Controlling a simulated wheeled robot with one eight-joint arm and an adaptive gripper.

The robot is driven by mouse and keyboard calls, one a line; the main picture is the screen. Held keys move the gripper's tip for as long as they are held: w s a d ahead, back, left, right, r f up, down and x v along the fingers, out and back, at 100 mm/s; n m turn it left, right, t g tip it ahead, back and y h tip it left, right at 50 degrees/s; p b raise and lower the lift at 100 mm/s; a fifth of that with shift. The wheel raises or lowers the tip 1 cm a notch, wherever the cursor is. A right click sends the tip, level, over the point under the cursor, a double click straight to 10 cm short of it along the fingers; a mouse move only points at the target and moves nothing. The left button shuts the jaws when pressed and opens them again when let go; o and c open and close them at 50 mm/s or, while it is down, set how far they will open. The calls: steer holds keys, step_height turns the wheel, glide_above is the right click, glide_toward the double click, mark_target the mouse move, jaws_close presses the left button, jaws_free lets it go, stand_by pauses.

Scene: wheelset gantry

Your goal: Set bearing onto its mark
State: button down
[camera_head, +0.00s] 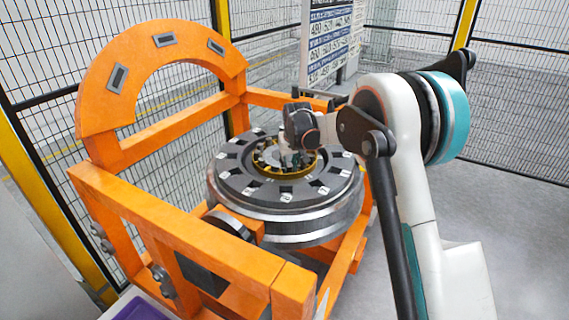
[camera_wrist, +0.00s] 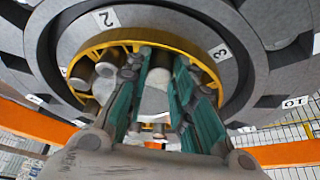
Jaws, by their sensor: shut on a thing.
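The bearing, a yellow ring with grey rollers, shows at the centre of the wheel in the head view (camera_head: 268,171) and in the wrist view (camera_wrist: 115,42). My gripper (camera_head: 290,158) reaches down into the middle of the ring. In the wrist view its green-padded fingers (camera_wrist: 160,82) are shut on the bearing at its inner part, with grey metal between them. The fingers hide much of the contact, and I cannot tell whether the bearing is raised or resting. No separate mark for it is clear; numbered white labels such as 2 (camera_wrist: 107,17) and 3 (camera_wrist: 219,51) surround it.
The grey wheel (camera_head: 285,225) with dark blocks around its top lies flat in an orange gantry (camera_head: 190,240). An orange arch (camera_head: 100,80) rises at the back left. Mesh fencing (camera_head: 265,50) and a sign board (camera_head: 333,40) stand behind. Grey floor is clear on the right.

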steer(key=shift+w+d+n+y, duration=0.2)
steer(key=shift+d+n+y, duration=0.1)
steer(key=shift+d+n, duration=0.7)
steer(key=shift+w+d+n+g+y+p, duration=0.15)
steer(key=shift+w+d+n+y+p, duration=0.05)
steer(key=shift+d+n, duration=0.4)
steer(key=shift+w+d+n+g+y+p, duration=0.15)
steer(key=shift+w+d+n+y, duration=0.05)
steer(key=shift+d+n, duration=0.35)
steer(key=shift+d, duration=0.1)
steer(key=c, duration=1.4)
jaws_free()
steer(key=shift+o, duration=0.2)
steer(key=v, duration=1.2)
steer(key=shift+d, duration=0.1)
